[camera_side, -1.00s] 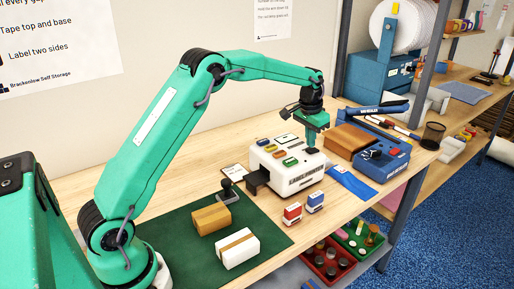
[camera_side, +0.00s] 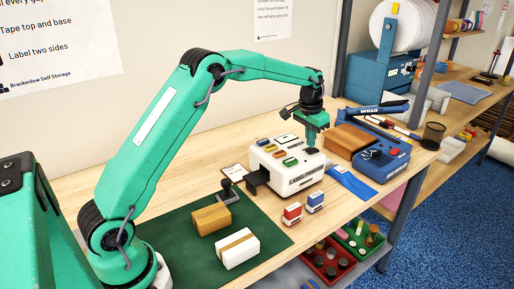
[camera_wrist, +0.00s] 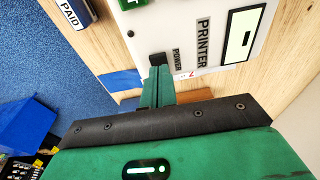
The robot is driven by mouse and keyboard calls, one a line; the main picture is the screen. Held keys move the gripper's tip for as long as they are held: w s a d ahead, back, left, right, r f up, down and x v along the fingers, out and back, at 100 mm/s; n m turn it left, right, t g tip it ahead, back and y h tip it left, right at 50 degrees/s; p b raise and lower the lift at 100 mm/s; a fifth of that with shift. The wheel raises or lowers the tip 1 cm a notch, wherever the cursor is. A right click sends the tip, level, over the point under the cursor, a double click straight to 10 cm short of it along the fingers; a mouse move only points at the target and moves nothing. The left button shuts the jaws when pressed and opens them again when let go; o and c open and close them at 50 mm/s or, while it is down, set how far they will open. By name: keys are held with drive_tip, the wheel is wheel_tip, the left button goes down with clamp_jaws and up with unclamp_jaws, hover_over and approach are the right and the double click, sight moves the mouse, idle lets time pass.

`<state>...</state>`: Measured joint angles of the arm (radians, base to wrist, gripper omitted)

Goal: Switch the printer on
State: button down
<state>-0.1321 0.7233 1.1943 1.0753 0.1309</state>
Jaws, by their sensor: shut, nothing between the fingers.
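The white label printer (camera_side: 290,178) stands on the bench in the side view, with coloured pieces on its top. It also shows in the wrist view (camera_wrist: 215,50), marked PRINTER. A black switch (camera_wrist: 157,58) sits beside the word POWER near the printer's edge. My gripper (camera_side: 311,147) is at the printer's right rear corner, pointing down. In the wrist view its green fingers (camera_wrist: 157,72) are together and empty, with the tips right by the switch and partly covering it. I cannot tell whether they touch it, or which way the switch is set.
A blue tape dispenser (camera_side: 385,165) and a brown carton (camera_side: 347,141) stand close right of the printer. A red stamp (camera_side: 291,214) and a blue stamp (camera_side: 315,202) stand in front. Two small boxes lie on the green mat (camera_side: 185,232).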

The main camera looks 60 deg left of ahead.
sight(309, 151)
drive_tip(key=shift+f, duration=0.9)
idle(1.4)
drive_tip(key=shift+r, duration=3.5)
drive_tip(key=shift+r, duration=0.1)
